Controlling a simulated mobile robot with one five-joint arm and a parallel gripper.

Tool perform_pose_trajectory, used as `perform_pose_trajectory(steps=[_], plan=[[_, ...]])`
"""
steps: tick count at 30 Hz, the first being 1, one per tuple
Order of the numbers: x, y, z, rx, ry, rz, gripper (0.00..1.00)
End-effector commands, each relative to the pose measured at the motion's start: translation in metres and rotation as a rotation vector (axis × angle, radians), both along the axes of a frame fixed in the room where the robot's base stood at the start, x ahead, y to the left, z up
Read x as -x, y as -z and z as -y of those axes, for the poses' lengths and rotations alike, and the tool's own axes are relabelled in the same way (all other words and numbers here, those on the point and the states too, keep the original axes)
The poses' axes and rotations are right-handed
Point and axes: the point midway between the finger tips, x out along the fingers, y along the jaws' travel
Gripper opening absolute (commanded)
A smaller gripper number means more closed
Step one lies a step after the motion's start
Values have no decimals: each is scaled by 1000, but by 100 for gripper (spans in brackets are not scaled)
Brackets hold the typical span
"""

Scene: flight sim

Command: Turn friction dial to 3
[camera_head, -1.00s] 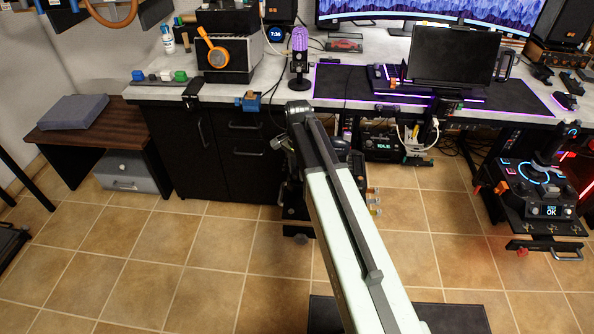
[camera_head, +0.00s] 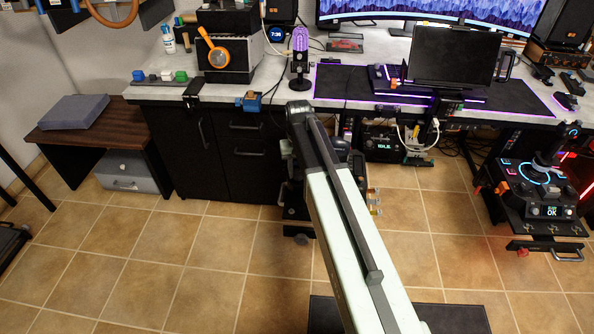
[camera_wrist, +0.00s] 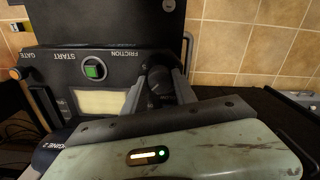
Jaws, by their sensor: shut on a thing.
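In the wrist view a black panel (camera_wrist: 55,62) carries the printed words GATE, START and FRICTION. The dark round friction dial (camera_wrist: 158,82) sits by the FRICTION label. My gripper (camera_wrist: 158,88) is shut on the dial, with one finger on each side of it. The dial's pointer and numbers cannot be read. In the head view my arm reaches down to the panel, and its end hides the dial and the gripper.
In the head view a dark cabinet (camera_head: 205,150) and desk (camera_head: 340,65) stand behind my arm. Tiled floor (camera_head: 170,250) is free at the left.

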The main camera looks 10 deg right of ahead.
Motion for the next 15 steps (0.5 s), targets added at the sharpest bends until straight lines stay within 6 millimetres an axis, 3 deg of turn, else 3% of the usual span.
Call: perform_pose_trajectory(steps=[15], plan=[[-2, 0, 0, 0, -476, 7, 0]])
